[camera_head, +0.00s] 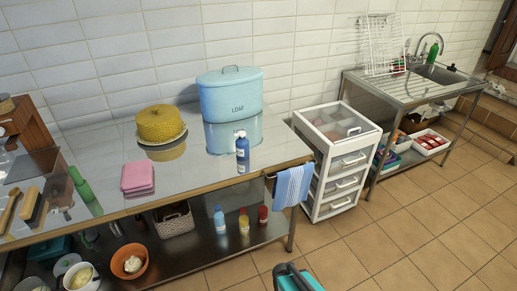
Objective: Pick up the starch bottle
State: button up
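No bottle has a label I can read as starch, so I cannot tell which one it is. A dark blue bottle with a white label (242,155) stands upright on the steel table near its front right edge, in front of the loaf tin. On the shelf below stand a light blue bottle (219,221), a yellow one (244,222) and a red one (262,215), all upright. A green bottle (84,188) is on the table's left part. Another green bottle (433,53) is by the sink.
The steel table (200,175) also holds a pale blue loaf tin (230,97), a yellow cake (160,124) and folded pink cloths (138,177). A striped towel (293,186) hangs at its corner. A white drawer unit (337,165) stands right. Tiled floor (400,225) is open at lower right.

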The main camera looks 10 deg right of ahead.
aim_at(241, 144)
jog(key=k, duration=0.25)
jog(key=u, duration=0.15)
jog(key=i, duration=0.95)
jog(key=u, duration=4.45)
jog(key=i, duration=0.1)
jog(key=z, duration=3.05)
